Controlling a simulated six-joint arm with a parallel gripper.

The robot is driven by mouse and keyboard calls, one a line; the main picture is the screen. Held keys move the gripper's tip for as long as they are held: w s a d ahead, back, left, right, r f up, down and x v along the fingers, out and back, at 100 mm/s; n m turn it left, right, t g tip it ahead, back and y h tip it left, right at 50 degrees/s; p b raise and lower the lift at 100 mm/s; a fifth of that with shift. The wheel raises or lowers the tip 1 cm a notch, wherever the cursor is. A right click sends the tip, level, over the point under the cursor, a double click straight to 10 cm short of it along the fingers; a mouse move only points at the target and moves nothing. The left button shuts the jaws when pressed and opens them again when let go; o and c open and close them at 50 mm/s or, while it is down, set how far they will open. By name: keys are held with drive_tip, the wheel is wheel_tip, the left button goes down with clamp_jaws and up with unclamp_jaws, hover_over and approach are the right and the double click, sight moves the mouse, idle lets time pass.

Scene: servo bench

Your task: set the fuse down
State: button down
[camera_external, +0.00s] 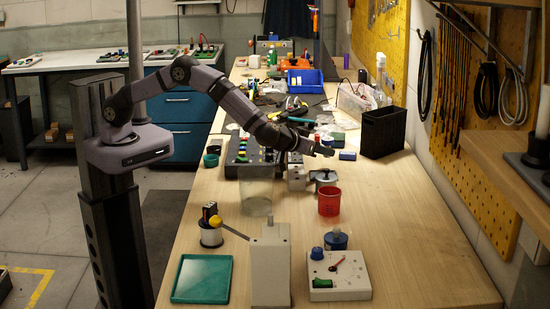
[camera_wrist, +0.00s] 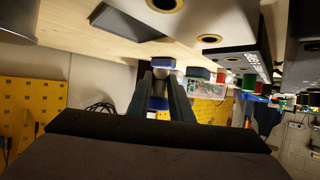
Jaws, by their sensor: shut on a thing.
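My gripper (camera_external: 322,150) reaches over the middle of the bench in the external view. In the wrist view my gripper (camera_wrist: 159,88) has its two dark fingers close together on the fuse (camera_wrist: 158,86). The fuse looks like a short pale cylinder with blue ends, and the fingers cover its sides. It is near the bench surface in the wrist view, but I cannot tell whether it touches.
A red cup (camera_external: 329,201), a clear beaker (camera_external: 257,190) and a panel with coloured knobs (camera_external: 240,158) stand around. The right front of the bench (camera_external: 420,255) is clear.

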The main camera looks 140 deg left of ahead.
sight(322, 170)
drive_tip(key=shift+f, duration=0.15)
drive_tip(key=shift+f+p, duration=0.3)
drive_tip(key=shift+f, duration=1.4)
drive_tip(key=shift+f, duration=0.1)
drive_tip(key=shift+f, duration=0.1)
drive_tip(key=c, duration=1.6)
unclamp_jaws()
